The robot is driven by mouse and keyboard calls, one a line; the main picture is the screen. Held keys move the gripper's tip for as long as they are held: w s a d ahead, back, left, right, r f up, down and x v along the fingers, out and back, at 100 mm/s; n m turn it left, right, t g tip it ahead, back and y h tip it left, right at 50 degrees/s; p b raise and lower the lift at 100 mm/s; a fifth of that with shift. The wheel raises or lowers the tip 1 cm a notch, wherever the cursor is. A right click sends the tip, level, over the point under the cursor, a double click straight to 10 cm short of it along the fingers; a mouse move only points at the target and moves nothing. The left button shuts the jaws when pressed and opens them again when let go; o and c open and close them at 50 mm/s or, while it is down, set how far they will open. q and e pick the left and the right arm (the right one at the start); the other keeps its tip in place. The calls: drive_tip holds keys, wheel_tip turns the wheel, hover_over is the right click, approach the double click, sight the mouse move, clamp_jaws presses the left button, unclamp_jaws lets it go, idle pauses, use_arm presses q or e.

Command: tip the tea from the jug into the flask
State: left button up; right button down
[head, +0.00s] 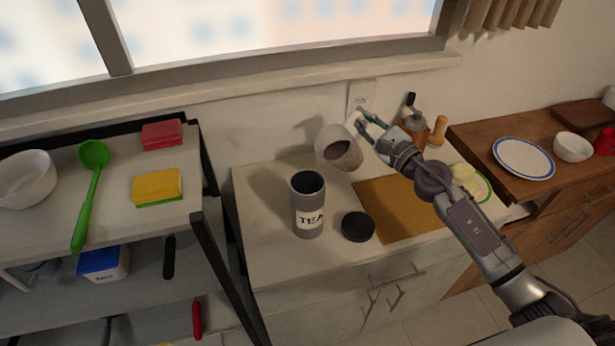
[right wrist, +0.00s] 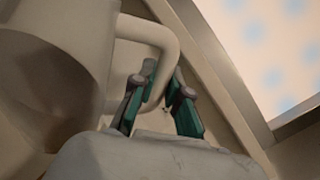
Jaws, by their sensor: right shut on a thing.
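The jug (head: 333,142) is pale, with dark brown tea visible inside its mouth. It is held in the air above the back of the counter, tilted toward the front. My right gripper (head: 366,122) is shut on the jug's handle. In the right wrist view the handle (right wrist: 150,32) runs between the fingers (right wrist: 160,95), beside the jug's body (right wrist: 55,60). The flask (head: 308,222) is a grey cylinder with a TEA label, upright and open at the top. It stands in front and to the left of the jug, apart from it. My left gripper is not in view.
A black lid (head: 357,227) lies right of the flask. A shelf rack (head: 60,213) stands left, with sponges, a green ladle and a bowl.

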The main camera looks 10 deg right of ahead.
sight(357, 111)
drive_tip(key=shift+s+a+r+n, duration=0.1)
drive_tip(key=shift+s+r+n, duration=0.05)
drive_tip(key=shift+r+n, duration=0.2)
drive_tip(key=shift+a+r+n, duration=0.25)
drive_tip(key=shift+r+n, duration=0.1)
drive_tip(key=shift+r, duration=0.05)
drive_tip(key=shift+s+a+r+n+y+p, duration=0.2)
drive_tip(key=shift+s+r+n+y+p, duration=0.1)
drive_tip(key=shift+r+n+p, duration=0.15)
drive_tip(key=shift+a+r+n, duration=0.25)
drive_tip(key=shift+r+n, duration=0.3)
drive_tip(key=shift+r, duration=0.05)
drive_tip(key=shift+s+a+r+n+y, duration=0.35)
drive_tip(key=shift+r+n, duration=0.15)
drive_tip(key=shift+n, duration=0.1)
drive_tip(key=shift+r+p, duration=0.15)
drive_tip(key=shift+p, duration=0.2)
drive_tip(key=shift+w+a, duration=0.1)
drive_tip(key=shift+r+n, duration=0.1)
drive_tip(key=shift+n, duration=0.2)
